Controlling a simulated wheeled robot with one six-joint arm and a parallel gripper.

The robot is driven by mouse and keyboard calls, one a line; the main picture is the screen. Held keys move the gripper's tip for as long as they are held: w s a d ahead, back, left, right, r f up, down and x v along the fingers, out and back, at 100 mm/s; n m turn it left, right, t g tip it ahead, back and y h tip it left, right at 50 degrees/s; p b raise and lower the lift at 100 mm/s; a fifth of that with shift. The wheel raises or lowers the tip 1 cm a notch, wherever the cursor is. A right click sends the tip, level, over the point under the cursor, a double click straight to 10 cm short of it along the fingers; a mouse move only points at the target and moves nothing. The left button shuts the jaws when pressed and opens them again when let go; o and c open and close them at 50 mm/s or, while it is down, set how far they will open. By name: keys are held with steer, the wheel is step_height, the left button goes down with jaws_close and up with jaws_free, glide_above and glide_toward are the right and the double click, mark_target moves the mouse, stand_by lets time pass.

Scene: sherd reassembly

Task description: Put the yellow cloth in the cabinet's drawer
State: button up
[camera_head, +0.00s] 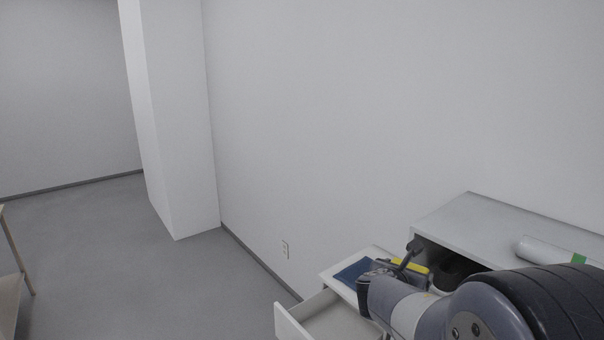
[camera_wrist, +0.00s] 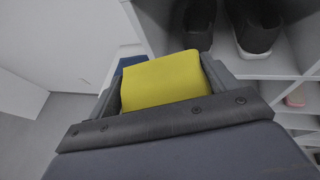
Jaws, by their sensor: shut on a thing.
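The yellow cloth (camera_wrist: 163,82) is a folded block held between the two fingers of my gripper (camera_head: 404,262). In the head view only a thin yellow strip of the cloth (camera_head: 410,266) shows. The cabinet (camera_head: 470,222) is white and stands against the wall at the lower right. Its drawer (camera_head: 335,318) is pulled open at the lower left of the cabinet. My gripper is up beside the cabinet's open compartment, to the right of and above the drawer. My arm hides part of the drawer and the cabinet front.
A blue folded item (camera_head: 352,272) lies on the low top above the drawer. A white roll with a green end (camera_head: 550,250) lies on the cabinet's high top. Dark shoes (camera_wrist: 257,28) stand in the shelf compartments. The floor left of the drawer is clear.

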steer(key=s+a+f+n+t+y, duration=0.1)
steer(key=s+a+f+n+y, duration=0.1)
steer(key=a+f, duration=0.6)
step_height(320, 180, down, 4)
steer(key=shift+s+r+n+t+y, duration=0.2)
steer(key=shift+s+n+t+y, duration=0.2)
steer(key=shift+n+y, duration=0.4)
